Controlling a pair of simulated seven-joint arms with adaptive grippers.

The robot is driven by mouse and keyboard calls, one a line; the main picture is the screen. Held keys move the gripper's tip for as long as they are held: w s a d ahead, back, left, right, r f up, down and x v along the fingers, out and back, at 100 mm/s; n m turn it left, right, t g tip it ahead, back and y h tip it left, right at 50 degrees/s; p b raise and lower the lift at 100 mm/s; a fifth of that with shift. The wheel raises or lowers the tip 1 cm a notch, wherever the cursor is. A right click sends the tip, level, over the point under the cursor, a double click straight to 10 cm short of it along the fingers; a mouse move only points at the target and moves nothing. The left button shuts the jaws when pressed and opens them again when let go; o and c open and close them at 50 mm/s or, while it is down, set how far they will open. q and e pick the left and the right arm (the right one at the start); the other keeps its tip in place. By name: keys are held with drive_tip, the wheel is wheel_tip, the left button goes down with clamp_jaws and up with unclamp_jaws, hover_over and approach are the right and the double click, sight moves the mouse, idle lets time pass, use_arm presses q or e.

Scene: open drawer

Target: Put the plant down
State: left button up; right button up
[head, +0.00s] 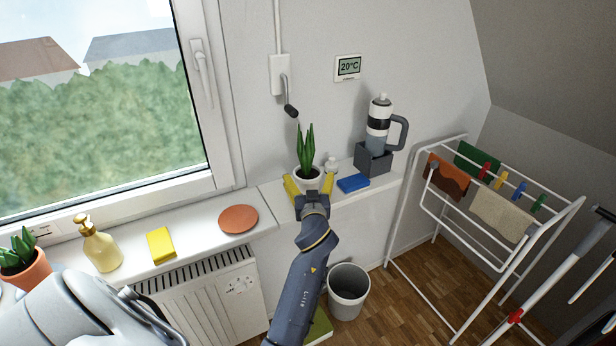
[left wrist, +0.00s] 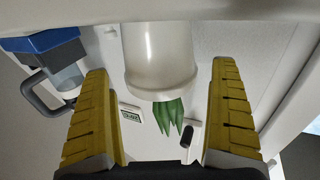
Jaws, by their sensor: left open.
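The plant has upright green leaves (head: 306,150) in a white pot (head: 307,175) and stands upright on the white ledge (head: 340,200) below the wall socket. My left gripper (head: 309,186) reaches the pot from the front, with a yellow finger at each side of it. In the left wrist view the pot (left wrist: 160,60) and its leaves (left wrist: 168,115) appear upside down between the two spread fingers (left wrist: 160,68). Gaps show between the fingers and the pot, so the gripper is open. My right gripper is not in view.
A terracotta disc (head: 239,219) lies to the left. A bin (head: 348,290) and drying rack (head: 460,225) stand below and right.

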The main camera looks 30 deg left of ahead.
use_arm(q)
drive_tip(key=shift+v, duration=1.35)
